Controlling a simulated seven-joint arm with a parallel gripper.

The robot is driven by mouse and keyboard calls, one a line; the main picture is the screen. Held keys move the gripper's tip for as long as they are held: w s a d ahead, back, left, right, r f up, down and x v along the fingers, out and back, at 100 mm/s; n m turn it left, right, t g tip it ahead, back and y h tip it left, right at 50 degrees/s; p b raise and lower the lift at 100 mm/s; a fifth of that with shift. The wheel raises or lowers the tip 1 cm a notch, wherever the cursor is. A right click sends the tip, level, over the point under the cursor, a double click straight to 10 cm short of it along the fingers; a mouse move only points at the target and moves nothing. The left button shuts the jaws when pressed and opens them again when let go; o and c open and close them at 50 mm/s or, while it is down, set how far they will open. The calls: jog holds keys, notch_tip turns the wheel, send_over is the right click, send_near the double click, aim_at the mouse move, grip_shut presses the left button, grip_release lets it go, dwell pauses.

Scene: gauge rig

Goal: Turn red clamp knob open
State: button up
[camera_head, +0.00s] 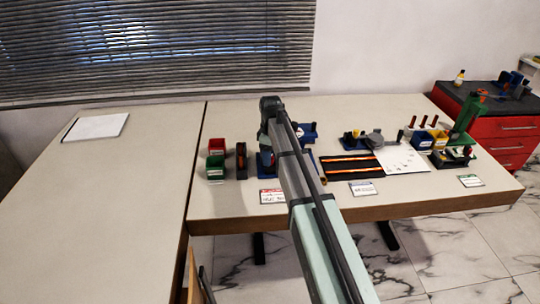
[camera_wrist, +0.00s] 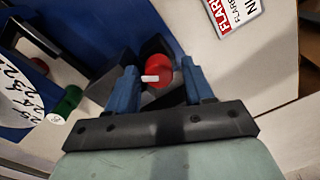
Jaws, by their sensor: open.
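The red clamp knob (camera_wrist: 158,74) shows in the wrist view, round, with a white bar on its face. It sits against a dark block on the blue rig (camera_wrist: 158,14). My gripper (camera_wrist: 160,72) is open, with one blue finger on each side of the knob.
In the wrist view a green knob (camera_wrist: 69,102) and a white numbered dial (camera_wrist: 24,95) lie left. A red-and-white label (camera_wrist: 228,14) is at upper right. In the head view red (camera_head: 216,146) and green bins (camera_head: 215,167) stand left of the arm; the left table is mostly clear.

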jog(key=shift+w+d, duration=0.15)
jog(key=m, duration=0.5)
jog(key=shift+d+m, duration=0.1)
jog(key=shift+m, duration=0.3)
jog(key=m, duration=0.4)
jog(key=shift+r, duration=0.1)
notch_tip(320, 180, up, 14)
jog(key=w+d+m+t, duration=0.1)
jog(key=w+d+m, duration=0.1)
jog(key=w, duration=1.1)
jog(key=w+d+f+m, duration=0.1)
jog(key=w+d+f, duration=0.3)
jog(key=d, duration=0.3)
jog(key=shift+w+d+f+g, duration=0.3)
jog(key=shift+w+d+f, duration=0.1)
jog(key=shift+w, duration=0.5)
